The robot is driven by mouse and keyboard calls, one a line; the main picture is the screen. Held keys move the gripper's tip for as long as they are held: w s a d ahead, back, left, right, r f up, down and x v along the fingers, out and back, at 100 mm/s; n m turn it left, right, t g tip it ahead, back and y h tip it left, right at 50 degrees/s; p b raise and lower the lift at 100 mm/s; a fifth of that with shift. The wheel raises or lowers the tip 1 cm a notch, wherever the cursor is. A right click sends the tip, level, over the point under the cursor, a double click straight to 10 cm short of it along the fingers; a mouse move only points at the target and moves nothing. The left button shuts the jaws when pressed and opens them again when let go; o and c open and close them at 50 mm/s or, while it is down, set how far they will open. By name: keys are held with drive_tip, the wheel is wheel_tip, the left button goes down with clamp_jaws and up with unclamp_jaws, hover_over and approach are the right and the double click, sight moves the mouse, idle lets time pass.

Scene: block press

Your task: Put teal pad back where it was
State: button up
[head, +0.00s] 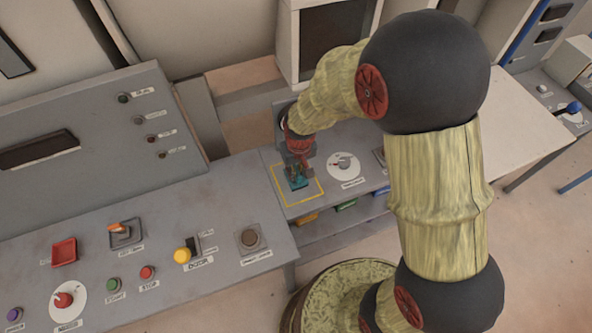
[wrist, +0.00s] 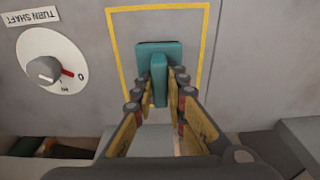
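The teal pad (wrist: 158,52) has a flat teal plate and a raised upright grip. It sits inside a yellow outlined square (wrist: 207,45) on the grey bench top, toward the far part of that square in the wrist view. It also shows in the head view (head: 299,183) below my gripper (head: 298,162). In the wrist view my gripper (wrist: 160,90) has one finger on each side of the pad's grip. A small gap shows between each finger and the grip, so the fingers stand open around it.
A dial marked "TURN SHAFT" (wrist: 50,68) is beside the yellow square. The grey control panel (head: 160,240) with several buttons and switches stands to the left. Coloured bins (head: 345,205) sit under the bench edge. A white table (head: 515,120) is at the right.

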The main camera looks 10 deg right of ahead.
drive_tip(key=o, duration=0.4)
drive_tip(key=r+p, duration=0.1)
drive_tip(key=r, duration=0.3)
drive_tip(key=s+r, duration=0.1)
drive_tip(key=r, duration=0.3)
drive_tip(key=r+p, duration=0.1)
drive_tip(key=r, duration=0.3)
drive_tip(key=shift+s+d+r+p, duration=0.15)
drive_tip(key=shift+s+r+p, duration=0.05)
drive_tip(key=shift+p, duration=0.15)
wheel_tip(320, 180, up, 6)
drive_tip(key=t, duration=0.1)
hover_over(298, 174)
drive_tip(key=s+d, duration=0.2)
drive_tip(key=s+d+r+t, duration=0.1)
drive_tip(key=s+d+r, duration=0.1)
drive_tip(key=s+r, duration=0.2)
drive_tip(key=s+d+r+m+t, duration=0.1)
drive_tip(key=s+d+r, duration=0.2)
drive_tip(key=s+r, duration=0.2)
drive_tip(key=s+d+r+m+t, duration=0.1)
drive_tip(key=s+d+r, duration=0.1)
drive_tip(key=s+r, duration=0.3)
drive_tip(key=shift+s+d+r, duration=0.1)
drive_tip(key=shift+s+d, duration=0.1)
drive_tip(key=shift+s, duration=0.35)
